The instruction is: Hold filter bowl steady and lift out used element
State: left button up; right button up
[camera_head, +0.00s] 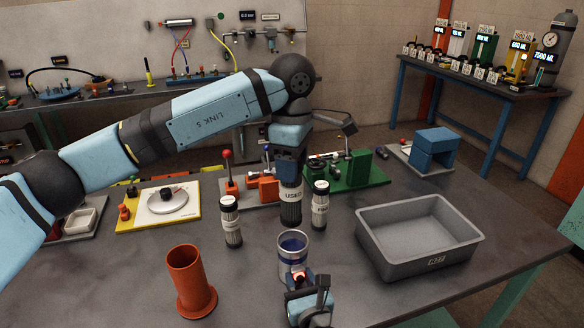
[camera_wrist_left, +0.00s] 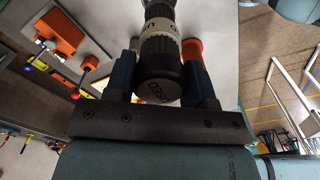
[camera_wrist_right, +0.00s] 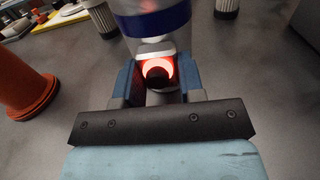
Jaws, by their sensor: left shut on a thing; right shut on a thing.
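The used element (camera_head: 291,210) is a dark ribbed cylinder with a white band marked USED. My left gripper (camera_head: 290,173) is shut on its top end and holds it upright. In the left wrist view, its dark cap (camera_wrist_left: 158,85) sits between the fingers. The filter bowl (camera_head: 292,262), pale with a blue band, stands upright on the table. The element's lower end appears just above and behind the bowl's open rim. My right gripper (camera_head: 302,284) is shut on the bowl's near side, by a glowing red-orange spot. The bowl (camera_wrist_right: 160,22) also shows in the right wrist view.
Two black-and-white cylinders stand near the bowl, one left (camera_head: 231,222) and one right (camera_head: 320,206). An orange tube (camera_head: 190,283) is at front left. A grey tray (camera_head: 418,247) is at the right and looks empty. Coloured fixtures line the back.

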jog(key=o, duration=1.1)
jog(key=shift+o, duration=0.2)
